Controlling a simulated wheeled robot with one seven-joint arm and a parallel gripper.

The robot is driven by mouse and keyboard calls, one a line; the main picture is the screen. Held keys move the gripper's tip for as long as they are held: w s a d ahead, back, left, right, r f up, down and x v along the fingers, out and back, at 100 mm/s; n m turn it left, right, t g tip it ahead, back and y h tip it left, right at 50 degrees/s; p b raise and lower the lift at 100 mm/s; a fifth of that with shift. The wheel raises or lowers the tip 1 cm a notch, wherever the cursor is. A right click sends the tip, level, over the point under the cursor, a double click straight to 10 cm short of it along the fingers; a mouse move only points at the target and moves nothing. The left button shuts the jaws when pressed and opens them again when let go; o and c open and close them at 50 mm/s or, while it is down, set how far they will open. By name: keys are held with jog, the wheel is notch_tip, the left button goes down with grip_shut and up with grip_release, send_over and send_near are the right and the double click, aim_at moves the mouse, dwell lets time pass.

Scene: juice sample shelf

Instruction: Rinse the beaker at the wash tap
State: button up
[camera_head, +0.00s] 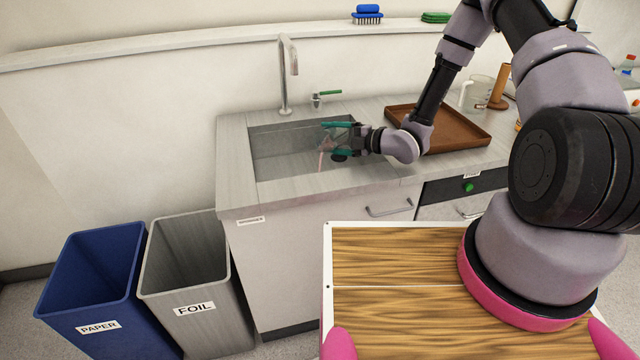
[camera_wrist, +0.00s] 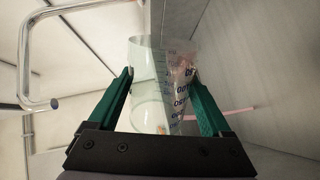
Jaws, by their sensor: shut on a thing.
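My gripper (camera_head: 326,141) is shut on a clear glass beaker (camera_wrist: 147,95), with one green finger on each side of it. The beaker has dark printed markings and a pinkish tint on one side in the wrist view. In the head view it is small and faint, over the sink basin (camera_head: 275,150); its exact tilt is hard to tell. A thin pink streak (camera_wrist: 235,110) shows beside the beaker; I cannot tell if it is liquid or a stick. The wash tap (camera_head: 285,75) rises behind the basin, its spout left of and above my gripper. A green-handled valve (camera_head: 326,94) stands to its right.
A brown tray (camera_head: 440,135) lies on the counter right of the sink. A clear jug (camera_head: 476,93) stands behind it. A blue paper bin (camera_head: 95,290) and a grey foil bin (camera_head: 190,280) stand on the floor at left. A blue brush (camera_head: 367,14) sits on the ledge.

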jog(key=shift+s+a, duration=0.1)
jog(key=shift+s, duration=0.1)
dwell(0.3)
jog(key=shift+s+a+r+n, duration=0.15)
jog(key=shift+r+n, duration=0.15)
jog(key=shift+n, duration=0.6)
dwell(0.7)
jog(key=shift+s+f+n+t+p, duration=0.2)
jog(key=shift+n+t+p, duration=0.1)
jog(key=shift+t+p, duration=0.1)
